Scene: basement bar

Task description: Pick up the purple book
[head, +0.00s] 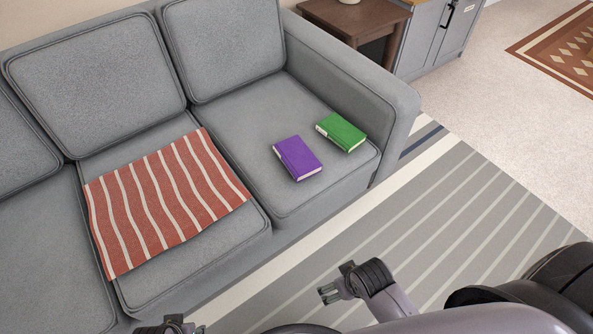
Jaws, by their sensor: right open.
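The purple book (298,158) lies flat on the right seat cushion of the grey sofa (250,185). A green book (341,132) lies flat just to its right and a little behind, apart from it. My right gripper (328,294) is open and empty. It is over the striped rug in front of the sofa, lower in the picture than the purple book and well apart from it. Part of my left gripper (172,328) shows at the bottom edge; its fingers are mostly cut off, so its opening is unclear.
A red and white striped cloth (165,200) lies on the middle cushion. The sofa's right armrest (355,80) rises beside the green book. A brown side table (355,20) and grey cabinet (432,38) stand behind it. The striped rug (440,215) in front is clear.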

